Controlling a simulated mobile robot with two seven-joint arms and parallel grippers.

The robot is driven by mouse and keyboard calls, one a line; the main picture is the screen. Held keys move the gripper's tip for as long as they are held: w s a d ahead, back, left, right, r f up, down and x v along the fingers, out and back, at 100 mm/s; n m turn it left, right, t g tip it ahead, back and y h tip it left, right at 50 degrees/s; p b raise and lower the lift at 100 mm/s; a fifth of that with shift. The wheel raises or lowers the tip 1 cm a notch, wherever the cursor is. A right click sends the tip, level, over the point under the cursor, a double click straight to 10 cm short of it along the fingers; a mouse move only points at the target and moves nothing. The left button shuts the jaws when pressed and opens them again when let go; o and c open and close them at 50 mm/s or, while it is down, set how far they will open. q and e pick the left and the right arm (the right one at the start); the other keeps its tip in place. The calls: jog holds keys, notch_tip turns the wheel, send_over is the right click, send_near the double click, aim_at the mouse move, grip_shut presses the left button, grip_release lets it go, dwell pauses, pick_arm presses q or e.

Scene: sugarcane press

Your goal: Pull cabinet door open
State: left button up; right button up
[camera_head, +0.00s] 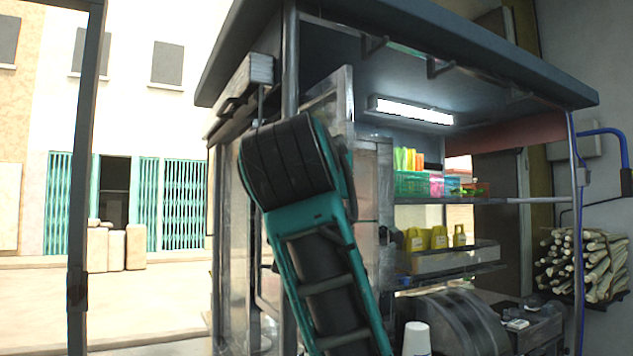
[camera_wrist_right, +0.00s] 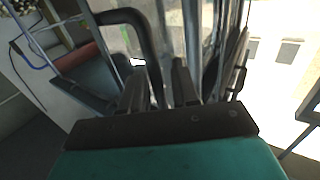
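The cabinet is a metal-framed stall (camera_head: 372,180) with glazed panels on its left side. A glass-and-metal panel (camera_head: 238,260), which may be the door, stands left of my teal and black right arm. The arm hides much of that side and my right gripper in the head view. In the right wrist view, my right gripper (camera_wrist_right: 158,92) has its two dark fingers apart. A thick black curved bar (camera_wrist_right: 148,45), looking like a handle, comes down between them. Firm contact is not clear. My left gripper is not in view.
Shelves inside the stall hold yellow bottles (camera_head: 438,238) and coloured packs (camera_head: 440,185). A dark rounded machine (camera_head: 455,322) and a white cup (camera_head: 416,338) are below. Sugarcane bundles (camera_head: 585,265) lie at the right. Open paved ground (camera_head: 150,300) lies left, beyond a dark post (camera_head: 80,200).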

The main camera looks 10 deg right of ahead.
jog(key=shift+s, duration=0.1)
jog(key=v, duration=1.3)
jog(key=shift+f, duration=0.1)
